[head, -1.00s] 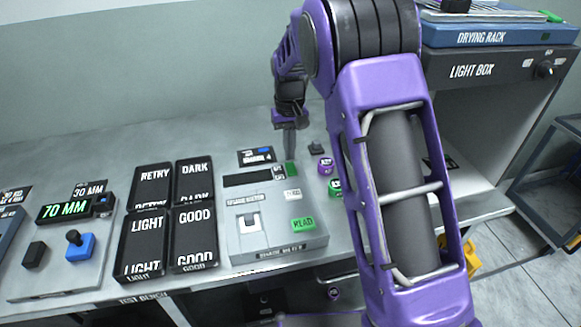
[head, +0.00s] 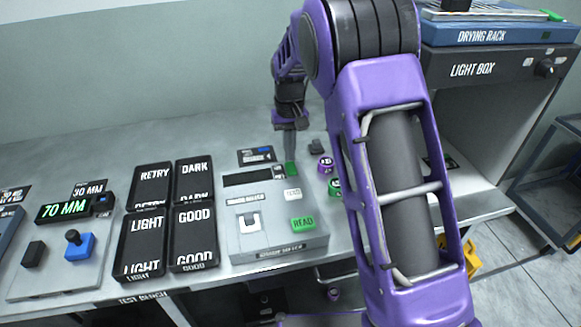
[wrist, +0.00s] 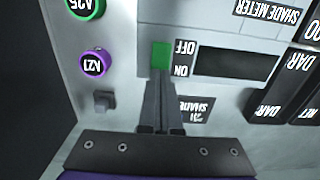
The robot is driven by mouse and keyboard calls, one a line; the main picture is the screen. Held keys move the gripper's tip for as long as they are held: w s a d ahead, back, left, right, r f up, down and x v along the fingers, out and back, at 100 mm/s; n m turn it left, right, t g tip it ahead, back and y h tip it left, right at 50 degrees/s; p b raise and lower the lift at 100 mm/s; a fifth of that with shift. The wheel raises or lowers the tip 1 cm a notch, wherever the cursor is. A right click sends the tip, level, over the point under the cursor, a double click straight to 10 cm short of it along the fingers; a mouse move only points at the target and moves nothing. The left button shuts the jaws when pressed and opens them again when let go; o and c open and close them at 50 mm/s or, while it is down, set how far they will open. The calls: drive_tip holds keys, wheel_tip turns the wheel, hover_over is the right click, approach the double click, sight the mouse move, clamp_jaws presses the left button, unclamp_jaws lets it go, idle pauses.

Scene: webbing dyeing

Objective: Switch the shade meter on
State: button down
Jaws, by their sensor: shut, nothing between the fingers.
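The shade meter (head: 310,243) is a light grey box on the bench with a dark, blank display (head: 247,178). Its display also shows in the wrist view (wrist: 228,64). A green power switch (wrist: 162,54) sits beside the display, with OFF and ON labels; it also shows in the head view (head: 291,169). My gripper (wrist: 159,84) is shut and empty. Its tips are right at the ON end of the switch; I cannot tell whether they touch it. Which way the switch is set is unclear. A green READ button (head: 303,222) is on the meter's front right.
Black trays labelled RETRY, DARK, LIGHT and GOOD (head: 194,222) stand left of the meter. A purple-topped jar (wrist: 95,64) and a green-topped jar (wrist: 86,8) stand close beside it. A small dark block (wrist: 103,101) is near the gripper. The light box (head: 475,70) stands at right.

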sight(290, 163)
drive_tip(key=shift+f+b, duration=0.4)
drive_tip(key=shift+f, duration=0.35)
idle(0.3)
drive_tip(key=shift+r+p, duration=1.95)
drive_tip(key=shift+r, duration=1.6)
